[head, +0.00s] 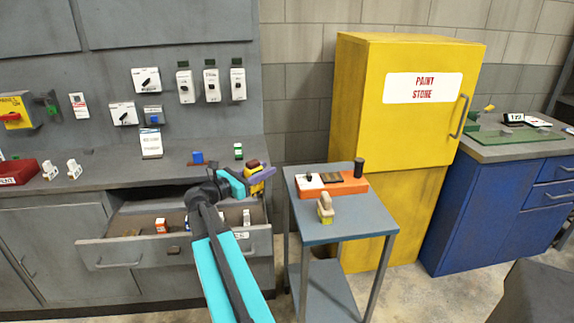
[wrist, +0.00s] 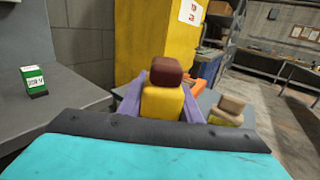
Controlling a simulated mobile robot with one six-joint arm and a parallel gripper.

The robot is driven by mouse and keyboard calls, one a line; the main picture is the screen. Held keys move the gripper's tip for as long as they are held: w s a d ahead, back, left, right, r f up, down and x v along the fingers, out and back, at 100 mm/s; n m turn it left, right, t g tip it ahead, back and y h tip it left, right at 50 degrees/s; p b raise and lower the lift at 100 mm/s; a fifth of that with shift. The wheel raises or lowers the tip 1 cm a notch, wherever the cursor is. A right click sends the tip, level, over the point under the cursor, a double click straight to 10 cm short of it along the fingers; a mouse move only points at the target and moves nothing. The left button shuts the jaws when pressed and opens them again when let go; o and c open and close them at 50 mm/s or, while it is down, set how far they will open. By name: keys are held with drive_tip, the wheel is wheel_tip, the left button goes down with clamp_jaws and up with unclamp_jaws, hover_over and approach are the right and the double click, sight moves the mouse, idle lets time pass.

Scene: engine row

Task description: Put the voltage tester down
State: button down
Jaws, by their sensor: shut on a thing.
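My gripper (head: 262,174) has purple fingers and is shut on a yellow block-like thing with a dark red top, which I take to be the voltage tester (head: 254,164). In the wrist view the tester (wrist: 163,100) sits between the two fingers (wrist: 163,108), its red end away from me. It is held in the air, near the bench's right end and left of the small grey-blue cart (head: 342,228). Its lower part is partly hidden by my gripper.
The cart top holds an orange tray (head: 352,188), a dark cylinder (head: 359,167) and a beige-and-yellow thing (head: 325,208); its front right is bare. A drawer (head: 150,254) stands open below the bench (head: 110,180). A green-and-white box (wrist: 34,82) stands on the bench. A yellow cabinet (head: 400,120) stands behind.

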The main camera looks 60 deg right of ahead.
drive_tip(key=w+a+f+n+t, duration=0.35)
drive_tip(key=w+a, duration=0.45)
drive_tip(key=a, duration=0.5)
drive_tip(key=w+a+f+n+t, duration=0.2)
drive_tip(key=w+a+t, duration=0.3)
drive_tip(key=w+a, duration=0.6)
drive_tip(key=a+f+n+t+y, duration=0.1)
drive_tip(key=a+n+t, duration=0.1)
drive_tip(key=a, duration=0.9)
drive_tip(key=a+f+n+t+y, duration=0.1)
drive_tip(key=a+f+t, duration=0.1)
drive_tip(key=a, duration=0.9)
drive_tip(key=a+f+n+t+y, duration=0.1)
drive_tip(key=a+t, duration=0.3)
drive_tip(key=a, duration=0.7)
drive_tip(key=shift+w+a+f+n, duration=0.2)
drive_tip(key=shift+a+f+n, duration=0.1)
drive_tip(key=shift+f+n, duration=0.45)
drive_tip(key=shift+s+r, duration=0.1)
